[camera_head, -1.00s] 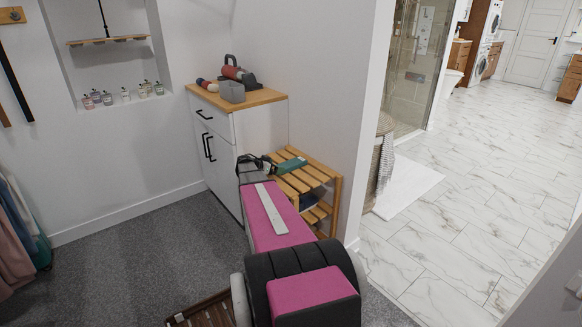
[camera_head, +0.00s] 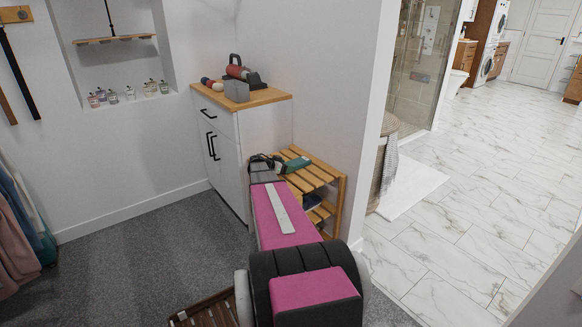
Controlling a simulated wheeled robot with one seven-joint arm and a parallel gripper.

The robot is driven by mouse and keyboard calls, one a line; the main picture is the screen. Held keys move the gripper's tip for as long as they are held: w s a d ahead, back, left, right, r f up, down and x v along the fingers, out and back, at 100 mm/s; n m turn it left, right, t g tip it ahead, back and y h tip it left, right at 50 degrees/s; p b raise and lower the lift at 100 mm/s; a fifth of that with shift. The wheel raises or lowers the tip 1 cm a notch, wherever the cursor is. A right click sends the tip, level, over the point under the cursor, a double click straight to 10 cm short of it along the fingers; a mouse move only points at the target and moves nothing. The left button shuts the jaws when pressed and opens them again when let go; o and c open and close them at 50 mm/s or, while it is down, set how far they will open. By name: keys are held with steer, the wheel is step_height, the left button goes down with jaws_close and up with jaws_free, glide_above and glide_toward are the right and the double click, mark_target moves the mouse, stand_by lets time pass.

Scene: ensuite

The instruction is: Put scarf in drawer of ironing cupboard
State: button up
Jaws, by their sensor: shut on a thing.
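The ironing cupboard (camera_head: 227,150) is white with a wooden top and stands against the back wall, left of my arm. Its top drawer (camera_head: 212,117) has a black bar handle and looks shut; the doors below have upright black handles. My gripper (camera_head: 276,162) is at the far end of my pink arm, close to the cupboard's right side and above the slatted rack. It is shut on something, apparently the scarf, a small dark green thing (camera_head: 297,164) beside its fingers. The fingers are too small to see clearly.
A slatted wooden rack (camera_head: 322,175) stands right of the cupboard, against the wall. Carpet (camera_head: 130,255) in front of the cupboard is clear. Hanging clothes (camera_head: 18,235) are at the left.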

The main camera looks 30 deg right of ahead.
steer(key=shift+r, duration=0.1)
steer(key=shift+r, duration=0.55)
steer(key=r, duration=0.1)
steer(key=a+r, duration=0.1)
steer(key=r, duration=0.1)
steer(key=shift+w+r, duration=0.1)
steer(key=shift+r, duration=0.1)
steer(key=w+a+r+n+t+y, duration=0.3)
steer(key=w+a+r+n+t, duration=0.15)
steer(key=a+r, duration=0.85)
steer(key=w+a+r+n+t+y, duration=0.3)
steer(key=a+r+n+t, duration=0.3)
steer(key=a+r, duration=0.7)
steer(key=s+a+r+n+t+y, duration=0.1)
steer(key=a+r+n+y, duration=0.2)
steer(key=a+r, duration=0.3)
steer(key=s+a+r+n+t+y, duration=0.1)
steer(key=a+r+n+y, duration=0.2)
steer(key=a+r, duration=0.3)
steer(key=a+y, duration=0.1)
steer(key=a, duration=0.4)
steer(key=shift+a+r+n+y, duration=0.2)
steer(key=shift+r+n+y, duration=0.05)
steer(key=shift+n+y, duration=0.1)
steer(key=shift+s, duration=0.2)
